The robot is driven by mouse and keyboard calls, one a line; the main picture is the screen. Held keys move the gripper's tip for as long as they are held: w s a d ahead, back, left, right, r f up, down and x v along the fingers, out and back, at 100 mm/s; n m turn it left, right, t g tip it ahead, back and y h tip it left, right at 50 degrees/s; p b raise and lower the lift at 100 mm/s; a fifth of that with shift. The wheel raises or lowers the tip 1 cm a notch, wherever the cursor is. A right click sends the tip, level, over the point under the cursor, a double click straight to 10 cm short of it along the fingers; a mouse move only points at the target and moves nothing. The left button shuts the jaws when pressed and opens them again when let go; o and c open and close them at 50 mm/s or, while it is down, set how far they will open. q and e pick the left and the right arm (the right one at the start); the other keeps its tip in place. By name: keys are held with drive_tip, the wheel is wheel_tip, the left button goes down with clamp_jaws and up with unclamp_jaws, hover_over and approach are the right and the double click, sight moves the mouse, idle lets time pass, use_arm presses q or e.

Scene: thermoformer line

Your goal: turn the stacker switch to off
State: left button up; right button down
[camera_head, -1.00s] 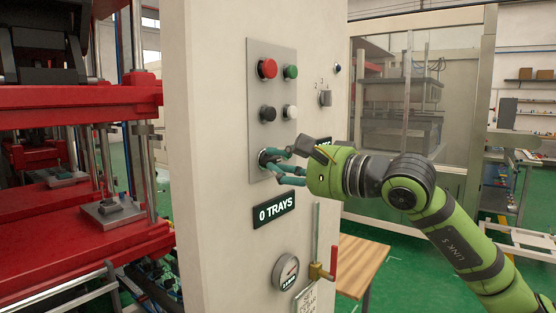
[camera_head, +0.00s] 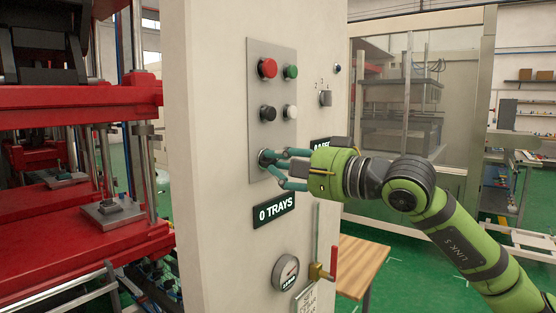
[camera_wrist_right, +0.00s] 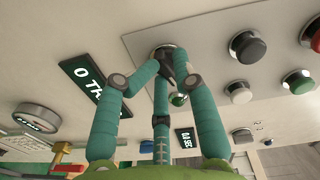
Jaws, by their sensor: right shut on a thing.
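A grey metal button panel (camera_head: 256,60) is fixed to the pale machine cabinet. At its bottom is a round switch (camera_head: 263,155), mostly hidden behind my fingers. My right gripper (camera_head: 272,166) comes in from the right, with its teal fingers at this switch. In the right wrist view, the switch (camera_wrist_right: 164,50) shows a silver collar and a dark knob. The fingers of the right gripper (camera_wrist_right: 160,72) are closed around the knob there. No label for the switch is readable, and its exact pointing direction is hidden. My left gripper is not in view.
Above the switch are red (camera_head: 267,68), green (camera_head: 290,72), black (camera_head: 268,113) and white (camera_head: 290,112) buttons. Below are a "0 TRAYS" display (camera_head: 274,209), a gauge (camera_head: 286,272) and a red-handled valve (camera_head: 333,262). Another selector (camera_head: 325,98) sits to the right.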

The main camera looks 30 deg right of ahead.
drive_tip(key=shift+d+r+n+t, duration=0.3)
drive_tip(key=shift+d+r+n, duration=0.3)
drive_tip(key=shift+n, duration=1.4)
drive_tip(key=c, duration=1.3)
unclamp_jaws()
drive_tip(key=shift+d, duration=0.15)
drive_tip(key=o, duration=0.5)
drive_tip(key=shift+w+f, duration=0.1)
drive_tip(key=shift+c, duration=0.2)
drive_tip(key=shift+w+a+f, duration=0.2)
drive_tip(key=shift+w+f, duration=0.4)
drive_tip(key=shift+w, duration=0.2)
drive_tip(key=shift+s, duration=0.1)
